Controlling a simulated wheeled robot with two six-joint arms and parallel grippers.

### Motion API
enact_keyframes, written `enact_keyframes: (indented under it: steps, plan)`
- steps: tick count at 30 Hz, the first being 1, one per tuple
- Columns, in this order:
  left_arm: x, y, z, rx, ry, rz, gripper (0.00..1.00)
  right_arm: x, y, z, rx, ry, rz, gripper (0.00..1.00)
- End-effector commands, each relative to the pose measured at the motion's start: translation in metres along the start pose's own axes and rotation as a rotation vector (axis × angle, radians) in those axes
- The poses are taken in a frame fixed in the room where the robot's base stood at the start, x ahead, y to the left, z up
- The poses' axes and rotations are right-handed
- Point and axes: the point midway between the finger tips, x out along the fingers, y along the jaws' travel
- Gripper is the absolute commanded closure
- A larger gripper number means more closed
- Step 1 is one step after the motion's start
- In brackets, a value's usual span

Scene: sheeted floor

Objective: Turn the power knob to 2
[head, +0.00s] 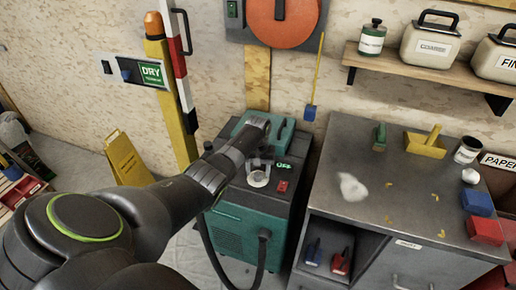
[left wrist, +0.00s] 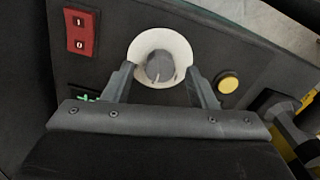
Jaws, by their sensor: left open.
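The power knob (left wrist: 160,66) is a grey round knob on a white dial disc (left wrist: 146,45), on the dark top panel of a green machine (head: 232,235). In the head view the white dial (head: 259,181) shows just beyond my left arm. My left gripper (left wrist: 160,71) is open, with one finger on each side of the knob; I cannot tell whether they touch it. No numbers are readable on the dial. A small green display (head: 284,166) on the panel appears to read OFF. My right gripper is not in view.
A red switch (left wrist: 81,31) and a yellow button (left wrist: 228,84) flank the dial. The machine's green handle (head: 286,132) rises behind. A grey workbench (head: 400,195) with tools stands at right. A hose (head: 208,250) hangs at the front. A yellow floor sign (head: 127,160) stands at left.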

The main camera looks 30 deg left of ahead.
Motion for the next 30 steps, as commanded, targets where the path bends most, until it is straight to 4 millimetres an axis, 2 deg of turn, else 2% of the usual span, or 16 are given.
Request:
enact_keyframes:
  steps: [7,18,24,30]
  plan:
    - [-0.048,0.000,0.000,0.001,0.005,0.001,0.48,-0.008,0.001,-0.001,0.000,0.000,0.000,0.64]
    - [-0.129,0.000,-0.001,0.000,0.006,0.000,0.48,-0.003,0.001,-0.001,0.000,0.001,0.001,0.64]
    - [-0.154,0.000,0.000,-0.001,0.003,0.000,0.48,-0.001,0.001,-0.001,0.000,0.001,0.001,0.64]
    - [-0.160,0.000,0.000,-0.001,0.002,0.000,0.48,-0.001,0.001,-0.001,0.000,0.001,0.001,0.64]
